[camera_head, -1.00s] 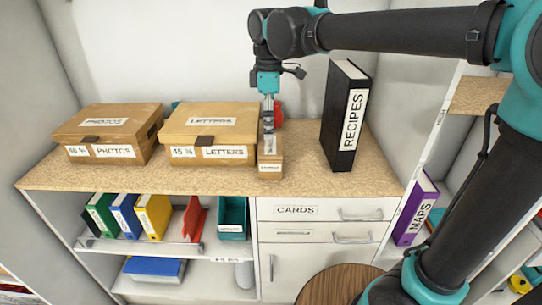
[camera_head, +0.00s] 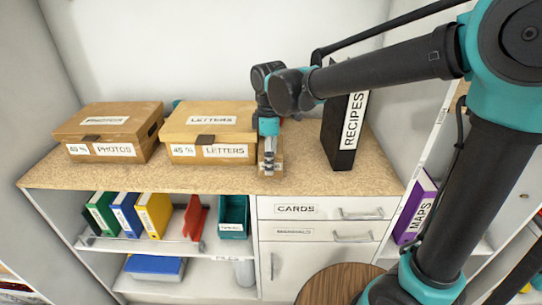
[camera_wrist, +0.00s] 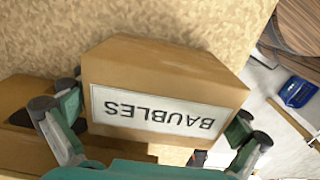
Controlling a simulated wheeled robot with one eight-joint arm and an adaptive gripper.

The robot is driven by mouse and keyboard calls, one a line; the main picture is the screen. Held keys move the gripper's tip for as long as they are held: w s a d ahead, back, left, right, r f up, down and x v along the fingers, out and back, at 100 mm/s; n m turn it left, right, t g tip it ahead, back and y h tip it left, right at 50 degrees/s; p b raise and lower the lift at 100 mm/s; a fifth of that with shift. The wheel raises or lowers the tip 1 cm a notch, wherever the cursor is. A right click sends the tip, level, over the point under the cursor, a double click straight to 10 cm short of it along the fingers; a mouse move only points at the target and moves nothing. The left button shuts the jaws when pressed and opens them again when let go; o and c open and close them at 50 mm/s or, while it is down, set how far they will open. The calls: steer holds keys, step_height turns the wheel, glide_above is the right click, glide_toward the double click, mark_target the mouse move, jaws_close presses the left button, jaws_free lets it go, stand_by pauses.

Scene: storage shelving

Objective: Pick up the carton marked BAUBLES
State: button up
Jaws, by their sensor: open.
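The BAUBLES carton (camera_wrist: 165,75) is a small brown box with a white label. In the wrist view it lies between the two green-and-grey fingers of my gripper (camera_wrist: 150,125), which are spread on either side of it. The lettering appears upside down there. In the head view the narrow carton (camera_head: 272,170) stands on the worktop just right of the LETTERS box, mostly hidden by my gripper (camera_head: 269,165). My gripper points down over it. I cannot tell whether either finger touches the carton.
The LETTERS box (camera_head: 208,134) stands close on the left, with the PHOTOS box (camera_head: 108,135) beyond it. The black RECIPES binder (camera_head: 343,135) stands upright to the right. The front of the worktop (camera_head: 310,180) is clear. Drawers and shelves with binders lie below.

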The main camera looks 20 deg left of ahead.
steer(key=c, duration=1.1)
steer(key=shift+r, duration=0.15)
